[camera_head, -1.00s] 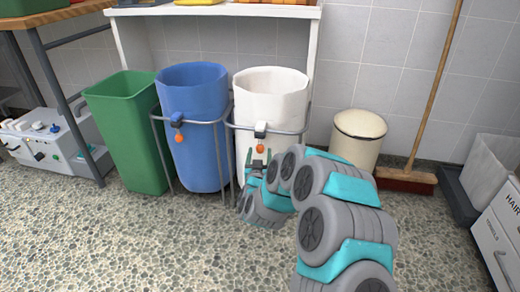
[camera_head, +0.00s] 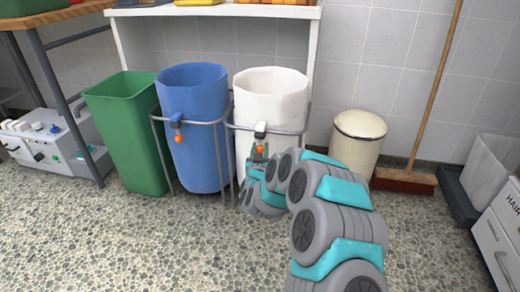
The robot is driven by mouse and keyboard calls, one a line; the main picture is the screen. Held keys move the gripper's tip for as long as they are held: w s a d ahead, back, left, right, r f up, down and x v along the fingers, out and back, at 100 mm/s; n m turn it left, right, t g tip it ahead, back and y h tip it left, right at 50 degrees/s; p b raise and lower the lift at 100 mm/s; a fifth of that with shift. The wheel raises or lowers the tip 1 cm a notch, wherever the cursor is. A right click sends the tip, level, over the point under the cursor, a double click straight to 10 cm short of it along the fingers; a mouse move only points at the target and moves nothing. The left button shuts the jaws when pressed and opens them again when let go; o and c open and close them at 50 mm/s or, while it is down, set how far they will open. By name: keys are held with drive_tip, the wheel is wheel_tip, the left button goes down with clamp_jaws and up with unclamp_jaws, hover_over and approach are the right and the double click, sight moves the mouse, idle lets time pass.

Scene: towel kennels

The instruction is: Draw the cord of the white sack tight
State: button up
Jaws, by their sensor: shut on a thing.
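The white sack (camera_head: 272,98) hangs wide open in a grey metal frame (camera_head: 308,118). A light toggle with a dark part (camera_head: 260,128) sits at the front of its rim, with the orange cord ball (camera_head: 260,149) just below it. My gripper (camera_head: 258,155) is at this ball, low in front of the sack, and is shut on it. My own arm hides the lower right part of the sack. The cord itself is too small to make out.
A blue sack (camera_head: 194,115) with its own orange ball (camera_head: 179,138) hangs close on the left, beside a green bin (camera_head: 130,130). A cream lidded bin (camera_head: 357,136) and a broom (camera_head: 407,180) stand right. The speckled floor in front is clear.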

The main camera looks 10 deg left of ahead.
clamp_jaws()
drive_tip(key=shift+f, duration=0.1)
idle(0.8)
